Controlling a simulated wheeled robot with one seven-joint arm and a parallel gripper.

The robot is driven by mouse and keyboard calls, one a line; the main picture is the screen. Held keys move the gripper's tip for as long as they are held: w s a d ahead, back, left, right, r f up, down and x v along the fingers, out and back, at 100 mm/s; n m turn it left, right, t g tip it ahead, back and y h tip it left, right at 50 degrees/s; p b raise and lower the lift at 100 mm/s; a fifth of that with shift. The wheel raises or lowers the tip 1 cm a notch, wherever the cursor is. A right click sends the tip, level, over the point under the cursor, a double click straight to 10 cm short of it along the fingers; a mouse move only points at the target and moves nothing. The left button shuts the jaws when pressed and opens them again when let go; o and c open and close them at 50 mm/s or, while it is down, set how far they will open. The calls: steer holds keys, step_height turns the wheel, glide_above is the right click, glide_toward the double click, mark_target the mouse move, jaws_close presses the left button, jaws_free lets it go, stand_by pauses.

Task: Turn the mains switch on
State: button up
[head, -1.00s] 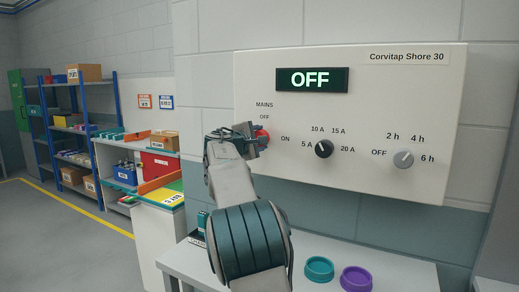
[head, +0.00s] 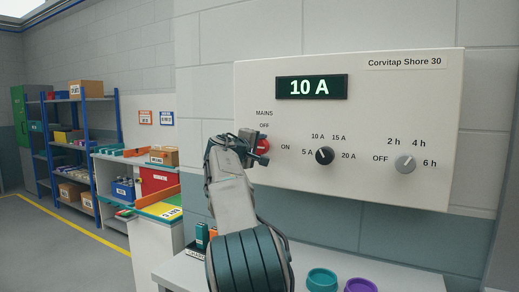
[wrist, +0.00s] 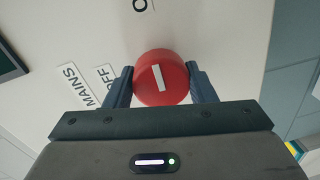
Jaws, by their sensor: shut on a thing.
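The red mains switch (head: 262,146) is a round knob at the left of the cream Corvitap Shore 30 panel (head: 420,100). In the wrist view the red knob (wrist: 160,78) sits between the two fingers, with a white pointer bar on its face. The bar is turned away from the OFF label, roughly toward a partly cut-off label at the top. My gripper (head: 254,144) is shut on the knob; its fingers (wrist: 161,86) touch both sides. The display (head: 312,88) reads 10 A. The ON label (head: 285,147) is right of the switch.
A black ampere knob (head: 325,156) and a grey timer knob (head: 405,164) are further right on the panel. A teal ring (head: 322,280) and a purple ring (head: 361,286) lie on the bench below. Shelves (head: 78,145) stand far left.

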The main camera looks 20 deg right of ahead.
steer(key=o, duration=1)
steer(key=shift+a, duration=0.1)
steer(key=b+v, duration=0.3)
steer(key=v, duration=1)
steer(key=shift+s+a+r+b, duration=0.1)
steer(key=shift+s+a+b, duration=0.2)
steer(key=shift+b, duration=0.1)
steer(key=s+d+f+m+g+y+p, duration=0.1)
steer(key=s+f+m+g+y+p, duration=0.15)
steer(key=s+f+y+p, duration=0.55)
steer(key=s+a+f+m+g+y+p, duration=0.1)
steer(key=s+a+f+y, duration=0.1)
steer(key=s+f, duration=0.4)
steer(key=s+a+f+m+g+y+p, duration=0.1)
steer(key=s+a+f, duration=0.4)
steer(key=s, duration=0.8)
steer(key=s+a+f+m+g+y+p, duration=0.1)
steer(key=s+a+f+g+y+p, duration=0.1)
steer(key=s+f, duration=0.6)
steer(key=shift+s+a+f+g+y, duration=0.15)
steer(key=shift+s+a+g, duration=0.2)
steer(key=shift+a, duration=0.25)
steer(key=shift+s+a+g+y, duration=0.15)
steer(key=shift+s+a+g, duration=0.15)
steer(key=shift+a, duration=0.3)
